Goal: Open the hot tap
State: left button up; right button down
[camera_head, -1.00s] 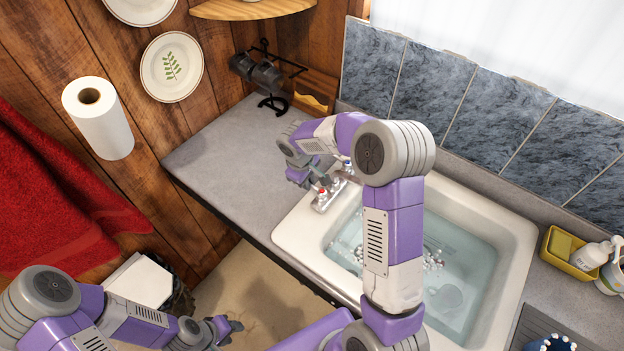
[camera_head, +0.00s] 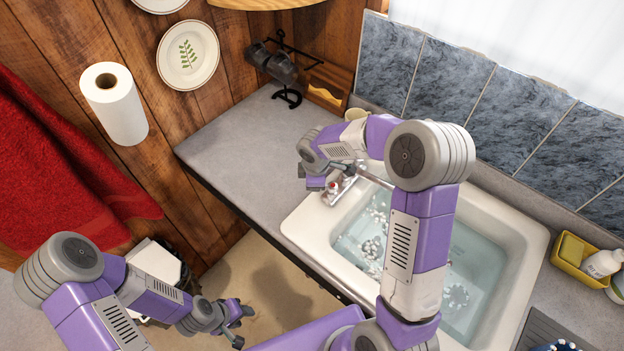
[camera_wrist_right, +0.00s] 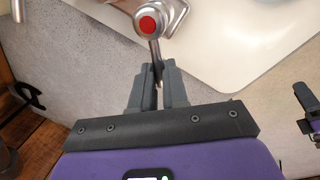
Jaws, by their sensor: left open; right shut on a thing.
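The hot tap handle (camera_wrist_right: 147,25) has a red round cap and a metal lever in the right wrist view. My left gripper (camera_head: 242,326) is open and empty, low over the floor in front of the counter.
The sink holds clear water with whitish patterns. The grey counter (camera_head: 240,140) is mostly bare left of the sink. A black rack with dark cups (camera_head: 272,66) stands at the back. A yellow caddy (camera_head: 572,258) sits right of the sink. A paper roll (camera_head: 115,105) hangs on the wall.

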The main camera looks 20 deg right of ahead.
dwell(0.3)
jog(key=c, duration=1.1)
grip_release()
jog(key=shift+s, duration=0.1)
jog(key=shift+c, duration=0.2)
notch_tip(320, 180, up, 8)
jog(key=s, duration=0.1)
jog(key=shift+s+a+f, duration=0.2)
jog(key=shift+a+f, duration=0.05)
jog(key=shift+a, duration=0.05)
